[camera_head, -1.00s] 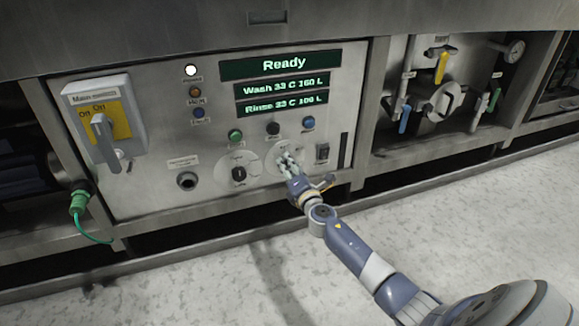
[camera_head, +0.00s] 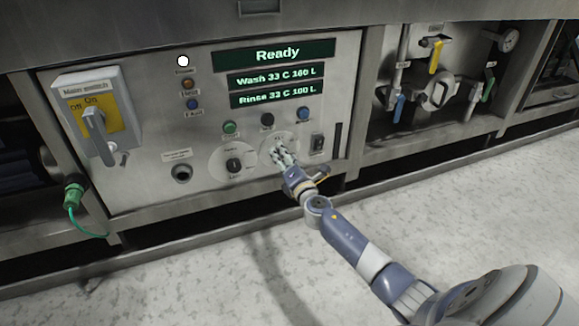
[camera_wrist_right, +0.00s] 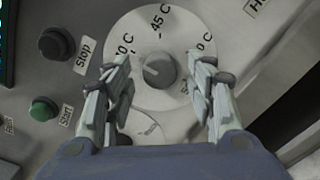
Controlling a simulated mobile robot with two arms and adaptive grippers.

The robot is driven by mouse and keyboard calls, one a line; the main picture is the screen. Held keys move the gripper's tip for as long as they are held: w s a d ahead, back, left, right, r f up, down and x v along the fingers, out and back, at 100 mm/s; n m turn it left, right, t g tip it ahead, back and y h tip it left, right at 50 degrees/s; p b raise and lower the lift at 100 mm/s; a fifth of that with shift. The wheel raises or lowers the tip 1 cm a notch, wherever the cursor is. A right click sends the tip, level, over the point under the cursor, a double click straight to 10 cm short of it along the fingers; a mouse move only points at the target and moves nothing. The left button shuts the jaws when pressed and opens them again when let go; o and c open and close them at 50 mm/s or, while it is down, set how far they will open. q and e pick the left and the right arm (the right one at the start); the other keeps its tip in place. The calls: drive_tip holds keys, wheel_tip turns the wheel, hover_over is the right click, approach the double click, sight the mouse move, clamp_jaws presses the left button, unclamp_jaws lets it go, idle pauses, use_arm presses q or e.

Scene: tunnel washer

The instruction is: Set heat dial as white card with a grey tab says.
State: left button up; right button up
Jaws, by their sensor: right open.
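The heat dial (camera_wrist_right: 158,22) is a pale round plate with a grey knob (camera_wrist_right: 159,71) in the right wrist view. "45 C" stands at its top; labels ending in "0 C" at left and right are partly covered. A pale mark on the knob seems to point up-left, but its exact setting is unclear. My right gripper (camera_wrist_right: 161,76) is open, its fingers on either side of the knob; contact cannot be told. No card with a grey tab is in view, nor my left gripper.
The display (camera_head: 276,54) reads "Ready", "Wash 33 C 160 L" and "Rinse 33 C 100 L". A second dial (camera_head: 234,165) is left of the heat dial. Start (camera_wrist_right: 43,109) and stop (camera_wrist_right: 56,43) buttons and a rocker switch (camera_head: 317,144) are close by. The main switch (camera_head: 97,125) is far left.

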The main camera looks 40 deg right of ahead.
drive_tip(key=v, duration=1.1)
drive_tip(key=shift+s, duration=0.35)
drive_tip(key=shift+f, duration=0.15)
